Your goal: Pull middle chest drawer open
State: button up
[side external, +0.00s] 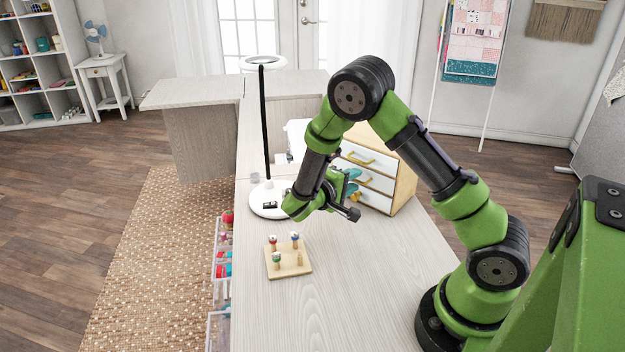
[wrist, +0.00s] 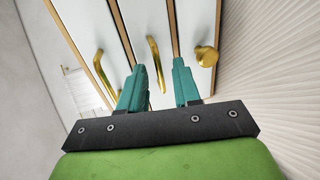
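The small wooden chest (side external: 404,182) stands on the table with white drawer fronts and gold handles. All its drawers look shut. The middle drawer (side external: 377,181) has a gold handle, partly behind my gripper in the side view. In the wrist view the chest appears turned sideways, and the middle handle (wrist: 153,62) lies between my two teal fingers. My gripper (wrist: 158,63) is open in front of the chest, with a finger on each side of that handle in the picture. I cannot tell whether either finger touches it or how deep they reach.
The top drawer's handle (wrist: 103,75) and the bottom drawer's handle (wrist: 205,55) flank the fingers. A wooden block with spools (side external: 289,262) and a lamp with a round white base (side external: 268,207) stand on the table. The near tabletop (side external: 350,290) is clear.

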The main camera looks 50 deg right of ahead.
grip_shut()
dwell(1.4)
